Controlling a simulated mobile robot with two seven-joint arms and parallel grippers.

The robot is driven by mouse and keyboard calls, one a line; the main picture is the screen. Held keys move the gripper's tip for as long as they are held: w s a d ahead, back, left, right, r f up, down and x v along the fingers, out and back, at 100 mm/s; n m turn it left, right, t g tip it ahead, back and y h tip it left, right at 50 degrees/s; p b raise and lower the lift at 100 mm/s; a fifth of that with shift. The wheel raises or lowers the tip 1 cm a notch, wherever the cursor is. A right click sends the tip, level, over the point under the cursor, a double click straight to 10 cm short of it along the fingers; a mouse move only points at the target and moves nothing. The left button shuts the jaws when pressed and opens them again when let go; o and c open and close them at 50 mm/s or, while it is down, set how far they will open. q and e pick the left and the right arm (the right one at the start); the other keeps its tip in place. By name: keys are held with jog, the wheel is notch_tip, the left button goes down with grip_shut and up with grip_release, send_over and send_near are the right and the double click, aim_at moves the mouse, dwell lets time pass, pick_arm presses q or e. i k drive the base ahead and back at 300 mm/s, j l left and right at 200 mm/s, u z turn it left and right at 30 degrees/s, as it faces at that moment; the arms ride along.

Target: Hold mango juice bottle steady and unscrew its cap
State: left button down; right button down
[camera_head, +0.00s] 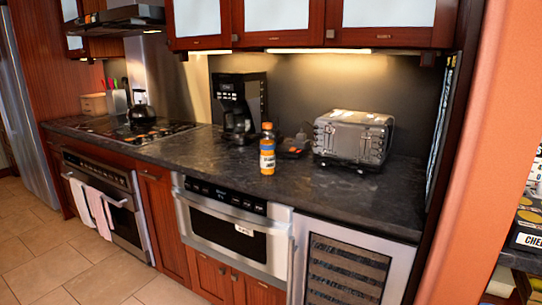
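The mango juice bottle (267,154) stands upright on the dark countertop, between the coffee maker and the toaster. It has an orange body with a white label band and an orange-brown cap (267,127) at its top. The cap appears to sit on the bottle. Neither of my grippers is in view, and nothing touches the bottle.
A black coffee maker (238,105) stands left of the bottle and a silver toaster (352,138) right of it. A small dark item (294,146) lies just behind the bottle. The dark countertop (215,160) is clear in front. Cabinets (275,15) hang above.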

aim_at(266, 139)
jog(key=i+j+z, duration=0.15)
jog(key=i+j, duration=0.15)
jog(key=i+j+z, duration=0.35)
jog(key=i+j, duration=0.15)
jog(key=j, duration=0.2)
jog(key=i+j+z, duration=0.15)
jog(key=j, duration=0.3)
jog(key=i+j+z, duration=0.15)
jog(key=i+j, duration=0.15)
jog(key=j, duration=0.1)
